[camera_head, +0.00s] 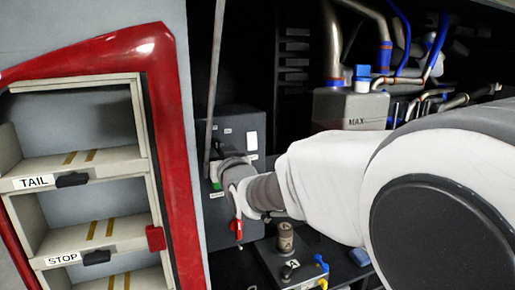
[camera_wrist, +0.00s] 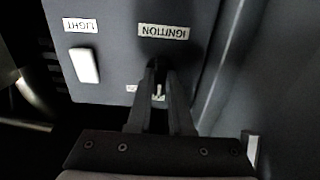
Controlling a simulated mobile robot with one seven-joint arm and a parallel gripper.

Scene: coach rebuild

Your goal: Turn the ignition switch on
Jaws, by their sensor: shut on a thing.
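The ignition switch (camera_wrist: 158,92) shows as a small pale tip under the IGNITION label (camera_wrist: 164,32), which appears upside down in the wrist view. My gripper (camera_wrist: 158,72) is shut on the switch, with its dark fingers on either side of it. The fingers hide most of the switch, so I cannot tell its position. In the head view my gripper (camera_head: 226,170) reaches in from the right to the front of the dark grey control box (camera_head: 230,125). My wrist hides part of the box face there.
A white light switch (camera_wrist: 84,65) sits beside the ignition. A red lever (camera_head: 237,227) is low on the box. A red-framed shelf (camera_head: 170,110) stands close on the left. A tank (camera_head: 350,108) and pipes are behind my arm. A small lever box (camera_head: 285,262) is below.

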